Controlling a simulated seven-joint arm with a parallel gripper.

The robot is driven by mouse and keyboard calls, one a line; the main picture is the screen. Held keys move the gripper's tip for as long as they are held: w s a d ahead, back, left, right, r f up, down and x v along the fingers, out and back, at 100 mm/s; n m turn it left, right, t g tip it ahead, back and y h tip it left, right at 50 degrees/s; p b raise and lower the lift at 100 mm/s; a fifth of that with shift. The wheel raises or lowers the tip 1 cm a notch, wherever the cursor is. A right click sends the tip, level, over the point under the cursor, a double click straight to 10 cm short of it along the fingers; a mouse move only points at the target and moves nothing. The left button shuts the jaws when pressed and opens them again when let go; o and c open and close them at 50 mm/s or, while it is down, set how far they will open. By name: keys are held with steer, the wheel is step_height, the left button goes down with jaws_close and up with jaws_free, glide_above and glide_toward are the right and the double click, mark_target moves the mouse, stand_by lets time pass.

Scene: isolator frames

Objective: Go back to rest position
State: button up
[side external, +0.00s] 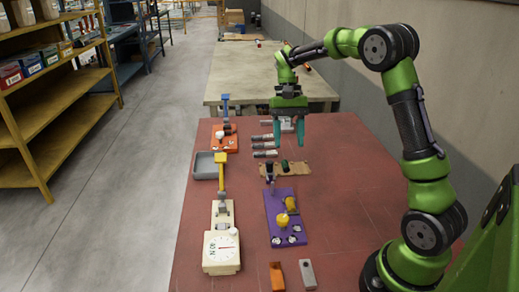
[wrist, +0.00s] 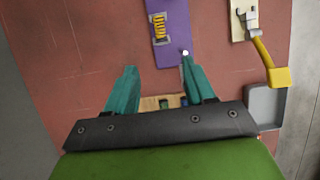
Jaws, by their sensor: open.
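My gripper (side external: 288,128) has two teal fingers and hangs above the far part of the red table (side external: 345,200). In the wrist view my gripper (wrist: 160,85) has its fingers spread apart with nothing between them. It is open and empty. My green and black arm reaches in from the right side of the side view. The fingers appear to be above the brown board and the grey cylinders, touching nothing that I can make out.
A purple board (side external: 280,222) with a yellow part, a cream unit with a dial (side external: 222,250), a grey tray (side external: 204,166), an orange base (side external: 222,138), a brown board (side external: 293,169) and several grey cylinders (side external: 264,146) stand on the table. The table's right side is clear.

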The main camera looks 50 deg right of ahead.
steer(key=shift+r, duration=0.2)
steer(key=s+a+r+n+t, duration=0.2)
steer(key=s+a+r+t, duration=0.1)
steer(key=s+a+t, duration=0.2)
steer(key=s+a+r+n+t+h, duration=0.1)
steer(key=s+a+r+n+t, duration=0.2)
steer(key=s+a, duration=0.6)
steer(key=shift+s+a+r+t, duration=0.2)
steer(key=shift+s+r+t, duration=0.25)
steer(key=shift+t, duration=0.75)
steer(key=shift+o, duration=0.3)
steer(key=shift+w, duration=0.1)
